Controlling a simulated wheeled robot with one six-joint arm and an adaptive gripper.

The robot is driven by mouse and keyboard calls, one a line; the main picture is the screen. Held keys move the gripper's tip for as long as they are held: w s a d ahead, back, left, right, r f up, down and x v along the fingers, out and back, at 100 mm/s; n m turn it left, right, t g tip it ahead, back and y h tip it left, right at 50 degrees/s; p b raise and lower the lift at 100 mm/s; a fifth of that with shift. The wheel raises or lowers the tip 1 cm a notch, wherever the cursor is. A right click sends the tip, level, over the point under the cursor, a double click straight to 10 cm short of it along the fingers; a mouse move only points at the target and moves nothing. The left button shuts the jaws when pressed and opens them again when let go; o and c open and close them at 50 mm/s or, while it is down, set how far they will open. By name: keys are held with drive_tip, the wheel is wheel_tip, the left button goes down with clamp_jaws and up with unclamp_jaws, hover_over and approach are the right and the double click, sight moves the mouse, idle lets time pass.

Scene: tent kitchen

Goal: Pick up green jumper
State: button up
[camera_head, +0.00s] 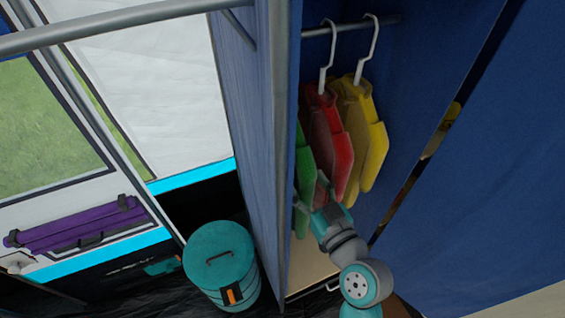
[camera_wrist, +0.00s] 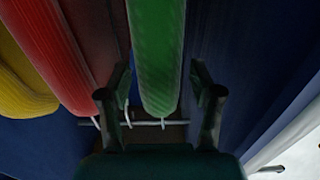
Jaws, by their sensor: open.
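The green jumper (camera_head: 305,172) hangs at the left inside the blue fabric wardrobe, partly hidden by the wardrobe's side wall in the head view. In the wrist view the green jumper (camera_wrist: 157,55) hangs in the middle of the picture, in line with the gap between my fingers. My gripper (camera_wrist: 160,95) is open, with one finger on each side of the green jumper's line. In the head view my gripper (camera_head: 322,190) is inside the wardrobe, low beside the green and red jumpers. Whether a finger touches the fabric cannot be told.
A red jumper (camera_head: 328,135) and a yellow jumper (camera_head: 362,130) hang to the right on white hangers from a metal rail (camera_head: 390,20). The wardrobe's side wall (camera_head: 262,150) stands close on the left. A teal bin (camera_head: 220,262) stands outside it.

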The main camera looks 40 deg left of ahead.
drive_tip(key=shift+x, duration=2.55)
drive_tip(key=shift+w+r, duration=0.1)
drive_tip(key=shift+r, duration=0.1)
clamp_jaws()
